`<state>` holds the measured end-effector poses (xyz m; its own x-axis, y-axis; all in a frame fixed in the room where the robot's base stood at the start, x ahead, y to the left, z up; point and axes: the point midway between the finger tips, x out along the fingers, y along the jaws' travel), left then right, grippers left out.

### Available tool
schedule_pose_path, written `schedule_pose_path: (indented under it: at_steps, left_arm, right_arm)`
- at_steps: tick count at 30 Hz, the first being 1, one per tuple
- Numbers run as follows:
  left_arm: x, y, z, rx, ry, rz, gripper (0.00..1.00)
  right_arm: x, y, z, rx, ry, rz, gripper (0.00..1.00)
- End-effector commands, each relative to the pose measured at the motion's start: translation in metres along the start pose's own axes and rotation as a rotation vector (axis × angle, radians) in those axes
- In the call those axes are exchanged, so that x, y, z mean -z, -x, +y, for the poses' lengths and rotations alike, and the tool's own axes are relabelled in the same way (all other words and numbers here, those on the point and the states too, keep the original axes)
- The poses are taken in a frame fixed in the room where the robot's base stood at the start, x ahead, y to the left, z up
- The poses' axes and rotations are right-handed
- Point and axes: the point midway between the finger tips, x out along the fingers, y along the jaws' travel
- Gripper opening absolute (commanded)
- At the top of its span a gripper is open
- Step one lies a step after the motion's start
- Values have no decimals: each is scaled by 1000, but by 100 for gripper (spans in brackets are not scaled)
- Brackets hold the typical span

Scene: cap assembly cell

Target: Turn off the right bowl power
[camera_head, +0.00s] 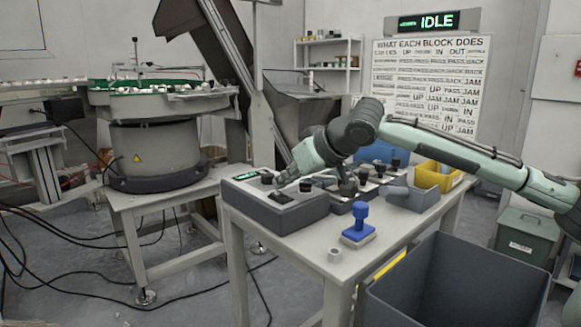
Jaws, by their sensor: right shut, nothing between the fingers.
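A grey control box (268,215) stands on the left end of the light table. Its sloped top carries a small green-lit display (246,175), a dark round knob (267,178) and a dark switch (282,197). The switch's on or off position is too small to tell. My right gripper (281,182) reaches in from the right, shut and empty, with its tips just over the box top close to the knob and switch. I cannot tell whether it touches either. My left gripper is not in view.
A bowl feeder (158,150) stands at the left. Right of the box are several dark knobbed parts, a blue stamp-like block (358,232), a small grey ring (334,255), a grey bin (412,200) and a yellow bin (432,176). A large dark crate (455,290) stands in front.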

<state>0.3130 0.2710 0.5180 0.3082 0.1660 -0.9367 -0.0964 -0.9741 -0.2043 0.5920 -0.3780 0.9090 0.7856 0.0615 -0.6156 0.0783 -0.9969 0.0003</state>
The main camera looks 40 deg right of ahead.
Motion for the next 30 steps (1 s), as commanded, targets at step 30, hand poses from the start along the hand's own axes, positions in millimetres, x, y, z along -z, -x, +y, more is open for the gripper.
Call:
schedule_pose_path:
  at_steps: [30]
  left_arm:
    - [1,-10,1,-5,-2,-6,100]
  right_arm:
    - [-8,-13,0,0,-1,-1,0]
